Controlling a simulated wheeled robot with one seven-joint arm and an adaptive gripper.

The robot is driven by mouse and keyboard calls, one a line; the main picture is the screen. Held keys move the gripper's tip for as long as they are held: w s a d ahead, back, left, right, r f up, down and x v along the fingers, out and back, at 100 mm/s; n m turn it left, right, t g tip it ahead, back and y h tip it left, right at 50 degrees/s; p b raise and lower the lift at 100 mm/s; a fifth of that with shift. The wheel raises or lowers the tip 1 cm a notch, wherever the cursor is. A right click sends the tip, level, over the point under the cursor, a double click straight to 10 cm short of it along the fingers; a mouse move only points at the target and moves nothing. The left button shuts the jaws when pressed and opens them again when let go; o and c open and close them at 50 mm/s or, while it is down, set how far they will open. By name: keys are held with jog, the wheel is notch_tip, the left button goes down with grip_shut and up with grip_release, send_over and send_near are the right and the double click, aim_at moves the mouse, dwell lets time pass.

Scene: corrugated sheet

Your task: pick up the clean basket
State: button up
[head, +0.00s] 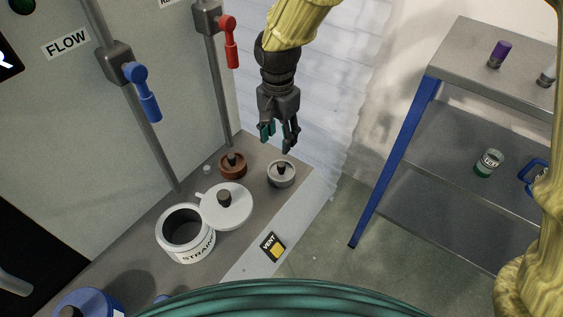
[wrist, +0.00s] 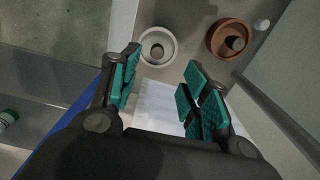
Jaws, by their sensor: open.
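A pale grey round basket (head: 281,174) with a dark knob in its middle sits at the right end of the bench, likely the clean one. It also shows in the wrist view (wrist: 157,46), beyond my fingertips. A brown round basket (head: 233,165) of similar shape sits just to its left; the wrist view shows it at the right (wrist: 230,38). My gripper (head: 278,138) is open and empty, pointing down above the grey basket, apart from it. In the wrist view my gripper (wrist: 162,85) shows its teal finger pads spread apart.
A white strainer pot (head: 186,234) stands open on the bench, its lid (head: 227,206) beside it. A black-and-yellow VENT tag (head: 272,247) lies at the front edge. Pipes with blue (head: 143,92) and red (head: 231,45) handles rise behind. A metal shelf (head: 470,75) stands right.

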jog(key=p, duration=0.1)
send_over(281, 164)
jog(key=shift+s+a+f, duration=0.1)
jog(key=shift+a+f, duration=0.05)
jog(key=shift+f, duration=2.55)
jog(key=shift+d+f+p, duration=0.2)
jog(key=shift+f+p, duration=0.85)
jog(key=shift+f, duration=1.45)
grip_shut()
